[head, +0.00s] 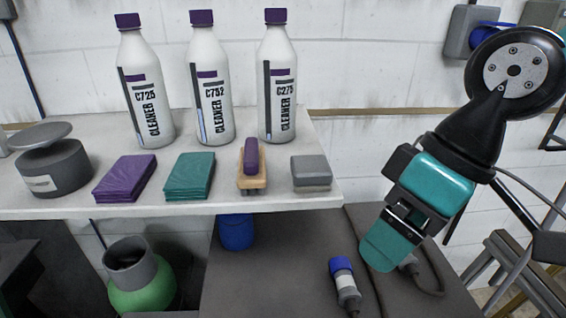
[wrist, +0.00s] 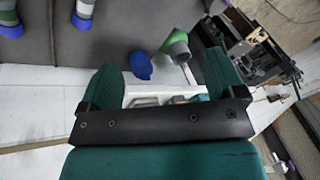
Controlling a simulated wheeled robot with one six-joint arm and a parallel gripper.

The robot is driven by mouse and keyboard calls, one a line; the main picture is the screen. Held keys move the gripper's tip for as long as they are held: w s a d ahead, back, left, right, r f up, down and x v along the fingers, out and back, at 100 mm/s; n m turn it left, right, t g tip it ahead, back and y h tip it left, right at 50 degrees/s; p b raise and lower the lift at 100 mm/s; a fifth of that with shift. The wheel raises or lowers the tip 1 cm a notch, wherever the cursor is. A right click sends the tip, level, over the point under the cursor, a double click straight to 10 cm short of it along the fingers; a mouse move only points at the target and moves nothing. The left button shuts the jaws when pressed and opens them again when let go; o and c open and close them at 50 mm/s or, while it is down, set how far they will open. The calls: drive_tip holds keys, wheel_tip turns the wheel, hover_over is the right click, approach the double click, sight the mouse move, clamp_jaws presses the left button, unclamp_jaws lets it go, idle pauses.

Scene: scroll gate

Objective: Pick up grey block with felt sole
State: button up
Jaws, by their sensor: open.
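The grey block (head: 311,168) sits on the white shelf (head: 240,205) near its right end in the head view. A paler, brownish layer shows along its bottom, under the grey top. My gripper (head: 385,246) is to the right of the block and lower in the picture, apart from it, with its teal fingers pointing down. In the wrist view my gripper (wrist: 165,75) has its two teal fingers spread, with no block held between them. I cannot make out the grey block in the wrist view.
A brush with purple top (head: 250,165) stands left of the block, then teal (head: 189,177) and purple (head: 125,178) cloths and a dark round device (head: 52,165). Three cleaner bottles (head: 278,80) stand behind. A blue-capped item (head: 344,285) lies on the lower dark surface (head: 270,280).

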drive_tip(key=w+r+n+p, duration=0.1)
drive_tip(key=w+r, duration=0.1)
drive_tip(key=r, duration=0.1)
drive_tip(key=w+r+n+p, duration=0.1)
drive_tip(key=w+r+n, duration=0.1)
drive_tip(key=w, duration=0.1)
drive_tip(key=w+a+r+n+p, duration=0.1)
drive_tip(key=w+r, duration=0.2)
drive_tip(key=shift+a+r+p, duration=0.1)
drive_tip(key=shift+r+p, duration=0.2)
drive_tip(key=w+d+r+n+p, duration=0.1)
drive_tip(key=w+r+n+p, duration=0.2)
drive_tip(key=w+r+n, duration=0.3)
drive_tip(key=p, duration=0.2)
approach(312, 163)
drive_tip(key=x, duration=0.5)
drive_tip(key=shift+d+f, duration=0.1)
drive_tip(key=shift+f, duration=0.05)
drive_tip(key=shift+p+x, duration=1.7)
drive_tip(key=shift+x, duration=0.95)
drive_tip(key=shift+s, duration=0.1)
drive_tip(key=c, duration=1)
